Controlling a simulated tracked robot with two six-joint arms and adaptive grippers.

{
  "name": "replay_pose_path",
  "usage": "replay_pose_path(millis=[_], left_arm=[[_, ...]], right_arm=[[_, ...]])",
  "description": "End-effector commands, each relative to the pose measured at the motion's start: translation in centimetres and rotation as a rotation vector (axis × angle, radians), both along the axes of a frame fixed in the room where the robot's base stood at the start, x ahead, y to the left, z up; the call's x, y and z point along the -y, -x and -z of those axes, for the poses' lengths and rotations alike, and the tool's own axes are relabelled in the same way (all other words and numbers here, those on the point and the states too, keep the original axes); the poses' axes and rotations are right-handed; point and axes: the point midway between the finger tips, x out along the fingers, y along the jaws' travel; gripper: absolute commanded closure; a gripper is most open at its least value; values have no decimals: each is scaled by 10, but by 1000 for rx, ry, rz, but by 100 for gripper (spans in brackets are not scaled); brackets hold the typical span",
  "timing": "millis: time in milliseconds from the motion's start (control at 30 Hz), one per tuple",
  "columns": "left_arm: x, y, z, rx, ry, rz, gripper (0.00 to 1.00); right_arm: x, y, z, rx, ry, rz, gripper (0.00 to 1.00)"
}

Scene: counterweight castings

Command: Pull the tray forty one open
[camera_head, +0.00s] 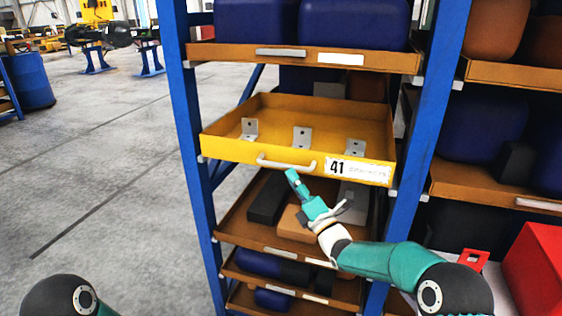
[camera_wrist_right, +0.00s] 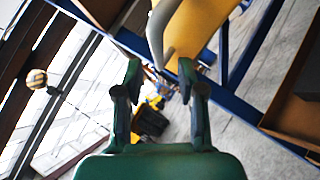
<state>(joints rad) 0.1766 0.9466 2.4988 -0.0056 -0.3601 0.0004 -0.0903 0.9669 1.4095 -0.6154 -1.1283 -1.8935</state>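The yellow tray (camera_head: 225,148) sits in the blue rack, with several grey metal brackets inside. A white label reading 41 (camera_head: 357,172) is on the right of its front, and a pale bar handle (camera_head: 286,165) is left of the label. My right gripper (camera_head: 291,174) is just below the handle's right part. In the wrist view my right gripper (camera_wrist_right: 160,70) has its two fingers apart. The grey handle (camera_wrist_right: 156,35) reaches down toward the gap between the fingertips; I cannot tell if they touch. My left gripper is out of view.
Blue rack posts (camera_head: 187,110) stand on both sides of the tray. A brown shelf (camera_head: 235,52) with blue castings is above, and a lower brown shelf (camera_head: 240,232) holds dark and orange blocks. Open concrete floor (camera_head: 95,170) lies left; a red box (camera_head: 540,265) stands at lower right.

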Motion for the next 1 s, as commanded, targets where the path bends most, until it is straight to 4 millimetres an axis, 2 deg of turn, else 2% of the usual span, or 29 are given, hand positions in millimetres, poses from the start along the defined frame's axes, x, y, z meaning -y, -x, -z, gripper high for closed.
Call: replay_pose_path(millis=[100,333,800,867,1000], left_arm=[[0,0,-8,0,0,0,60],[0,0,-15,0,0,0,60],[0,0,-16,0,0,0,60],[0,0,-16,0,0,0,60],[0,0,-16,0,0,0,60]], right_arm=[[-11,-16,-10,1,0,-1,61],[-24,-36,-19,1,0,-1,61],[-29,-44,-22,-1,-1,-2,61],[-29,-44,-22,-1,-1,-2,67],[-29,-44,-22,-1,-1,-2,91]])
